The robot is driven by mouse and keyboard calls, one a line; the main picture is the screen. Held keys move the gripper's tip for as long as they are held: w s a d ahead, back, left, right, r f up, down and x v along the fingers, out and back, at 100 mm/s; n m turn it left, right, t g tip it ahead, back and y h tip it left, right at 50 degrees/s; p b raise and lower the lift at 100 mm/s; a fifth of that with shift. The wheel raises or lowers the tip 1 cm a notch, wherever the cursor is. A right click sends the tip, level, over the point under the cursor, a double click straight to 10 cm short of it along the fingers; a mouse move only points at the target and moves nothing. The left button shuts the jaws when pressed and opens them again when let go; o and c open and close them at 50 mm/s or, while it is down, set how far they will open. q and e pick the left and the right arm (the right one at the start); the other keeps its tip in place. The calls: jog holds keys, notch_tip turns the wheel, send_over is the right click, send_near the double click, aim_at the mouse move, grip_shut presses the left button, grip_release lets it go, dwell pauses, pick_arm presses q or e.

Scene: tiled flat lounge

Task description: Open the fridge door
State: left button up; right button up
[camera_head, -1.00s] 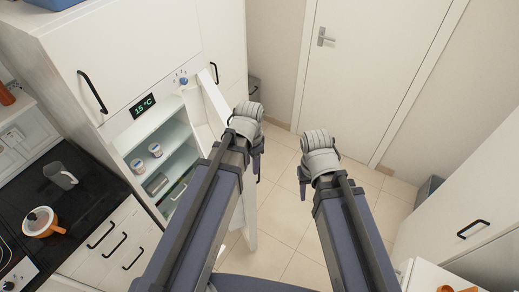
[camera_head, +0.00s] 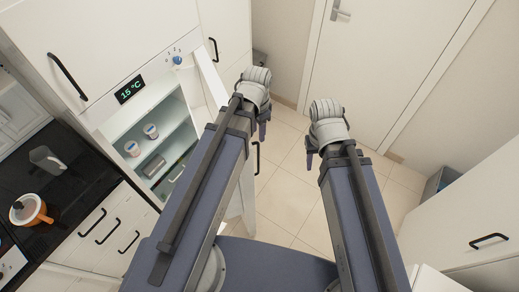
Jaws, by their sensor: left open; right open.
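The fridge (camera_head: 107,125) is the white unit at the left with a 15 °C display (camera_head: 130,89). Its door (camera_head: 211,79) stands open, swung out toward me, seen almost edge-on and partly hidden behind my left arm. Shelves with two small tubs (camera_head: 151,130) and a can-like item (camera_head: 154,166) show inside. My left gripper (camera_head: 263,122) is to the right of the open door and looks apart from it, open and empty. My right gripper (camera_head: 310,155) is further right over the floor, open and empty.
A closed white room door (camera_head: 385,60) stands at the back. A white cabinet (camera_head: 460,215) is at the right. Tiled floor (camera_head: 290,195) between is clear.

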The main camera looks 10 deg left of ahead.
pick_arm(q)
jog(key=b, duration=0.3)
send_over(258, 150)
jog(key=f, duration=0.4)
jog(key=shift+w+f, duration=0.1)
jog(key=shift+w, duration=0.3)
jog(key=shift+s+f, duration=0.1)
jog(key=shift+s, duration=0.05)
notch_tip(258, 150, down, 8)
jog(key=b, duration=0.8)
grip_shut()
dwell(0.6)
